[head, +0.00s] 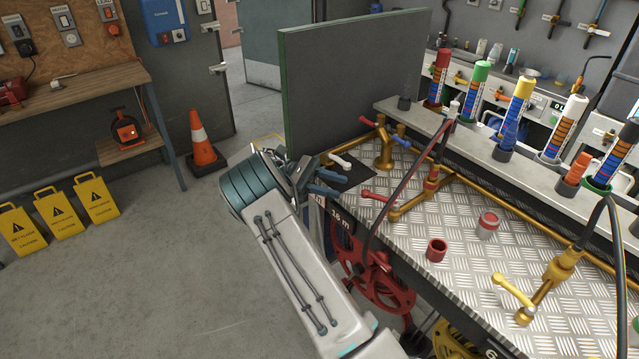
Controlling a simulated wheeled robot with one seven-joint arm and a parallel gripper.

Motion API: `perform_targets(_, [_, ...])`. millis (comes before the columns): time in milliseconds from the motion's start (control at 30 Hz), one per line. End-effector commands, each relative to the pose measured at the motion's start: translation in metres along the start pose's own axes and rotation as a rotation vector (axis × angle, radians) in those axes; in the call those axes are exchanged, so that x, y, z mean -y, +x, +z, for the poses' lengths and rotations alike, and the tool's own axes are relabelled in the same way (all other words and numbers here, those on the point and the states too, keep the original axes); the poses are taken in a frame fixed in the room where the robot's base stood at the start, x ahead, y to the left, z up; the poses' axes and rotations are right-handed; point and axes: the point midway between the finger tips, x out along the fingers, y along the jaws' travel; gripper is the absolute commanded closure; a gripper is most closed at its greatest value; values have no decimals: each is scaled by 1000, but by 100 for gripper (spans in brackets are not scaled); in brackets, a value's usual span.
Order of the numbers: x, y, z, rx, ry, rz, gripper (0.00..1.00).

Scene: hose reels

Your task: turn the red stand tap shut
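The red stand tap (431,186) is a brass fitting with a red collar on the metal-plated bench. A red lever handle (375,196) sticks out from its left side toward the bench edge. My gripper (331,183) is at the left edge of the bench, left of the red handle and apart from it. Its two blue-grey fingers look spread, with nothing seen between them. The wrist hides part of the bench corner.
A brass tap (385,152) with white, red and blue handles stands just behind. A cream-handled brass tap (540,291) is at right. A red cup (436,250) and a red-and-grey can (488,225) stand between. A dark hose (405,190) arches near the red tap. A tall panel (350,85) rises behind.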

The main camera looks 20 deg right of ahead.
Motion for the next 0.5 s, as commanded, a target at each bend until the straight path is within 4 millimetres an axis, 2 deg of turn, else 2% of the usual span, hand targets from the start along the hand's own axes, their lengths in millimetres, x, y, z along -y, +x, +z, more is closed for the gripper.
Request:
perform_targets(67, [1,-13,-1,0,2,4,65])
perform_targets(500, [0,-36,0,-1,1,2,65])
